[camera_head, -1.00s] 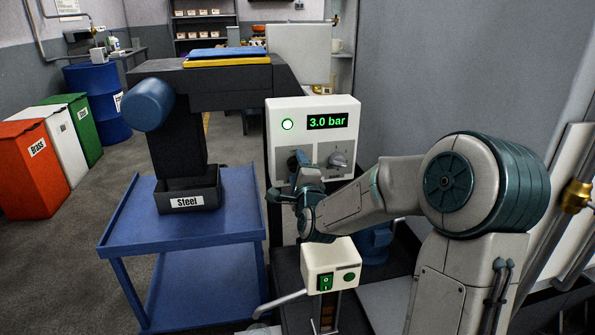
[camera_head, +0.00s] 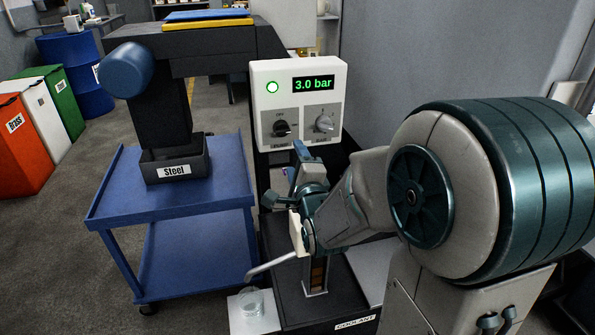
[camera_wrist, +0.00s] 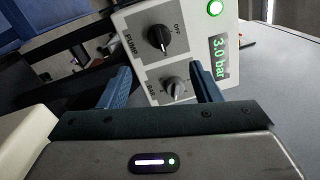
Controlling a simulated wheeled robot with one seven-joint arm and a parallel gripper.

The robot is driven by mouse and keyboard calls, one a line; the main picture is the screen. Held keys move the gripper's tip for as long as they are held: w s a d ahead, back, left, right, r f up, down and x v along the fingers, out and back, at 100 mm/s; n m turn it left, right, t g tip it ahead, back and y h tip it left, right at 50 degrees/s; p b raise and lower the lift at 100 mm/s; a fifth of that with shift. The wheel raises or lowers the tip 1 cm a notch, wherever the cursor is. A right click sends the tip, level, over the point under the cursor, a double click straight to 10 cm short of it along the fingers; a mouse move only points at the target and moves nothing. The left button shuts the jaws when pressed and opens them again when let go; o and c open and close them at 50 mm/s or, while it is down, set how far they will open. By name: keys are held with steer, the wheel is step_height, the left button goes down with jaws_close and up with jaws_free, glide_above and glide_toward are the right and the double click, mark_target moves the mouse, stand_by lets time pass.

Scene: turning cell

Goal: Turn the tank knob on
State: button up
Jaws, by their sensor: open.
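The light control panel (camera_head: 258,82) stands upright with a lit green lamp and a display reading 3.0 bar. Its black knob (camera_head: 282,128) has an OFF mark above it; its handle lies sideways, toward the grey knob (camera_head: 324,122), not at OFF. In the wrist view the black knob (camera_wrist: 159,38) is labelled PUMP, and the grey knob (camera_wrist: 176,88) sits below it. No knob label reads tank. My gripper (camera_head: 285,175) is open and empty, below and in front of the panel. In the wrist view its fingers (camera_wrist: 163,86) are apart, with the grey knob seen between them.
A blue cart (camera_head: 110,205) with a bin marked Steel (camera_head: 175,160) stands to the left. Below my gripper are a bent spout (camera_head: 268,267), a glass jar (camera_head: 250,303) and a COOLANT label (camera_head: 355,323). A grey wall (camera_head: 440,50) is behind right.

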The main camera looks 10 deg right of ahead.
steer(key=shift+s+f+b, duration=0.1)
steer(key=shift+s+b, duration=0.55)
steer(key=shift+s, duration=0.05)
steer(key=s+r+n+g+p, duration=0.6)
steer(key=s+n+g+p, duration=0.2)
steer(key=s+n+p, duration=0.2)
steer(key=s+r+n+g+p, duration=0.5)
steer(key=s+n+g+p, duration=0.3)
steer(key=s+n+p, duration=0.2)
steer(key=shift+s+a+r+p, duration=0.35)
steer(key=shift+s+p, duration=0.4)
steer(key=shift+s, duration=0.5)
steer(key=shift+d, duration=0.1)
